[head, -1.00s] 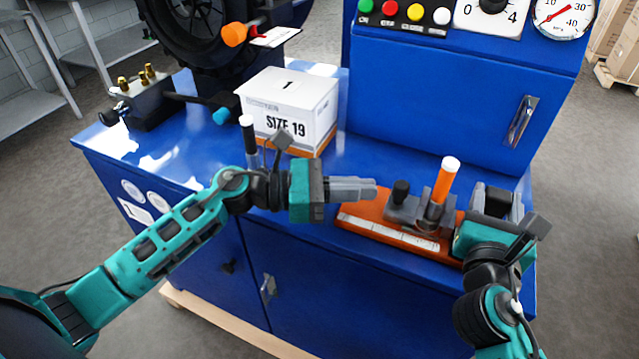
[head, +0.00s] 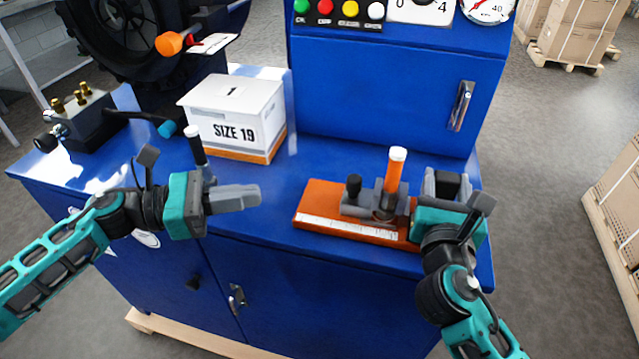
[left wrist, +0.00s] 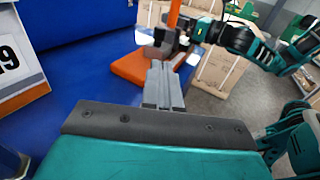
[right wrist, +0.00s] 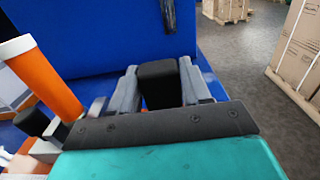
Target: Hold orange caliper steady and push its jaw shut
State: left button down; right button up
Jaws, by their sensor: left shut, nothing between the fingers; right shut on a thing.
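The orange caliper lies on the blue bench top, its orange base (head: 318,198) carrying a white scale strip. On it sits a grey sliding jaw (head: 360,207) with a black knob (head: 353,186) and an upright orange post (head: 394,172) with a white cap. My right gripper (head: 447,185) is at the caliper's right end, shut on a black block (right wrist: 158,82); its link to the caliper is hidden. My left gripper (head: 258,196) is shut and empty, left of the base and apart from it. The base also shows ahead of its fingers in the left wrist view (left wrist: 130,68).
A white SIZE 19 box (head: 232,115) stands at the back left, with a black-handled upright tool (head: 196,146) before it. A blue cabinet (head: 390,85) rises behind the caliper. Bench top between box and caliper is clear.

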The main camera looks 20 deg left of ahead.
aim_at(348, 185)
pick_arm(q)
jog(key=x, duration=1.3)
jog(key=shift+w+d, duration=0.1)
jog(key=shift+d, duration=0.05)
pick_arm(e)
jog(key=shift+d, duration=0.1)
pick_arm(q)
jog(key=shift+w+d+r, duration=0.1)
jog(key=shift+w+d, duration=0.1)
jog(key=shift+d, duration=0.35)
pick_arm(e)
jog(key=shift+a, duration=0.2)
pick_arm(q)
jog(key=shift+s+a, duration=0.25)
jog(key=shift+a, duration=0.15)
jog(key=v, duration=1.3)
jog(key=shift+a, duration=0.2)
pick_arm(e)
jog(key=shift+d, duration=0.2)
dwell(0.3)
